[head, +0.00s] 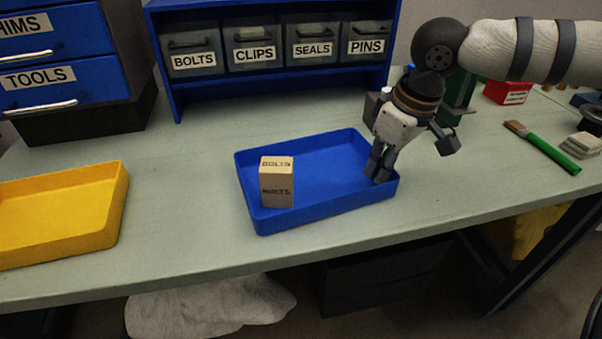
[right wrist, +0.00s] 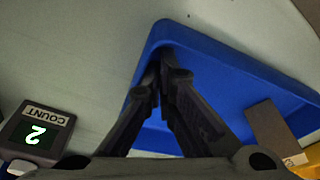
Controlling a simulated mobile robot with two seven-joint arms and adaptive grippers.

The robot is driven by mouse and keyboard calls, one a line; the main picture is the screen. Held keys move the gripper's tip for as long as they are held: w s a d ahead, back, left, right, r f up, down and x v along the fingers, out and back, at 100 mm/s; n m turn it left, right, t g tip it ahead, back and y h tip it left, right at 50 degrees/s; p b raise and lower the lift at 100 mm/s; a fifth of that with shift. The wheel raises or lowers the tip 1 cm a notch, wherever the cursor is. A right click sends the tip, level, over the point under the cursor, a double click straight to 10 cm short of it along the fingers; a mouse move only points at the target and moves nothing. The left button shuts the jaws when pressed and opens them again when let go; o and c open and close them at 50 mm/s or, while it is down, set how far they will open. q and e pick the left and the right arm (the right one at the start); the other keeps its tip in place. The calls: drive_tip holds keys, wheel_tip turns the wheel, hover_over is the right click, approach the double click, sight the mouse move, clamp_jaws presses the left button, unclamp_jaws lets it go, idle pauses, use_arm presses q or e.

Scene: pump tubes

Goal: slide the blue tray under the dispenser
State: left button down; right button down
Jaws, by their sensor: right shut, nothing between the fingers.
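The blue tray (head: 325,170) lies on the bench in the middle of the head view, with a cardboard box marked BOLTS (head: 277,182) standing in its left part. The tray (right wrist: 225,75) and part of the box (right wrist: 275,132) also show in the right wrist view. My right gripper (head: 379,178) is shut and empty, fingers pointing down at the tray's right end; its fingertips (right wrist: 160,68) are near a tray corner. I cannot tell if they touch the wall. A green upright (head: 457,95), possibly the dispenser, is partly hidden behind my right wrist. My left gripper is out of view.
A yellow tray (head: 70,215) lies at the left. A blue rack of labelled bins (head: 270,50) stands behind. A COUNT display (right wrist: 35,130) reads 2. A green-handled brush (head: 545,148) and red box (head: 507,92) lie at the right. Bench between the trays is clear.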

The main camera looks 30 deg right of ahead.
drive_tip(key=shift+s+d+p, duration=0.1)
drive_tip(key=shift+s+d, duration=0.1)
drive_tip(key=shift+d, duration=0.6)
drive_tip(key=shift+s+d+p, duration=0.1)
drive_tip(key=shift+s+d, duration=0.1)
drive_tip(key=shift+d, duration=0.65)
drive_tip(key=shift+s+d+p, duration=0.1)
drive_tip(key=shift+s+d, duration=0.1)
drive_tip(key=shift+d, duration=0.6)
drive_tip(key=shift+s+d, duration=0.3)
drive_tip(key=shift+d, duration=0.85)
drive_tip(key=shift+s+d, duration=0.25)
drive_tip(key=shift+d, duration=0.85)
drive_tip(key=shift+s+d, duration=0.3)
drive_tip(key=shift+d, duration=0.85)
drive_tip(key=shift+s+d, duration=0.25)
drive_tip(key=shift+d, duration=0.9)
drive_tip(key=shift+s+d, duration=0.3)
drive_tip(key=shift+d, duration=0.8)
drive_tip(key=shift+s+d, duration=0.25)
drive_tip(key=shift+d, duration=0.9)
drive_tip(key=shift+s+d, duration=0.25)
drive_tip(key=shift+d, duration=0.85)
drive_tip(key=shift+s+d, duration=0.3)
drive_tip(key=shift+d, duration=0.85)
drive_tip(key=shift+s+d, duration=0.25)
drive_tip(key=shift+d, duration=0.95)
